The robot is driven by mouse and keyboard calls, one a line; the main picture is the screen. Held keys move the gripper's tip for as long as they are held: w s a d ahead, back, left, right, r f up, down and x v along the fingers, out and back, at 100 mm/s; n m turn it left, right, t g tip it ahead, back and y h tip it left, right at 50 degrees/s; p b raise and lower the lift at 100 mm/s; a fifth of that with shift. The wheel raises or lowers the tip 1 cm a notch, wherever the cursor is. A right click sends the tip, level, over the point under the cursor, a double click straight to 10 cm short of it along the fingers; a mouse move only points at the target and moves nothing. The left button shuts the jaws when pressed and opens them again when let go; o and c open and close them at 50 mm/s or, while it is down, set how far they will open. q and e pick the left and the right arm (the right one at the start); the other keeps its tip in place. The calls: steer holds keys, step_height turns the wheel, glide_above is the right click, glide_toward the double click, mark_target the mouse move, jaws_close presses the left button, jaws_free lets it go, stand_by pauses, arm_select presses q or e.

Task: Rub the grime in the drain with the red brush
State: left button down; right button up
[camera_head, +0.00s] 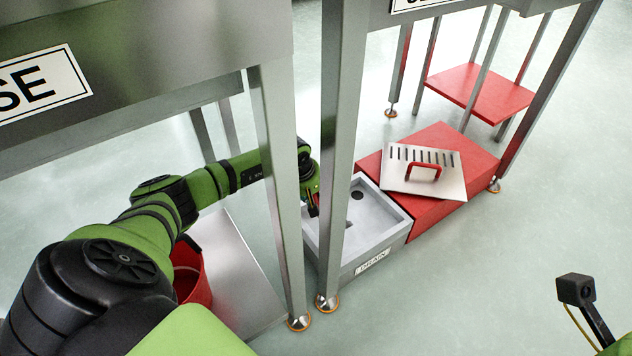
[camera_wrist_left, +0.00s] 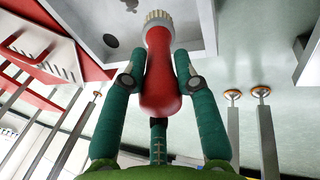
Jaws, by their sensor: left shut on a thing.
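My left gripper (camera_head: 313,200) reaches into the drain (camera_head: 380,222), a grey open basin labelled DRAIN, partly behind a metal table leg. In the left wrist view my left gripper (camera_wrist_left: 158,82) is shut on the red brush (camera_wrist_left: 160,65), its fingers on both sides of the handle. The pale bristles (camera_wrist_left: 158,17) point at the drain floor (camera_wrist_left: 185,20); I cannot tell whether they touch it. A dark round spot (camera_head: 357,195) lies on the drain floor and also shows in the wrist view (camera_wrist_left: 110,40); whether it is hole or grime is unclear. My right gripper is out of view.
A slotted metal cover with a red handle (camera_head: 440,186) lies on the red block (camera_head: 405,208) right of the drain. Metal table legs (camera_head: 338,150) stand close to my left arm. A red bucket (camera_head: 196,280) is partly hidden by my arm.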

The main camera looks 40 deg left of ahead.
arm_select(q)
steer(key=shift+r+p, duration=1.15)
steer(key=shift+r, duration=0.8)
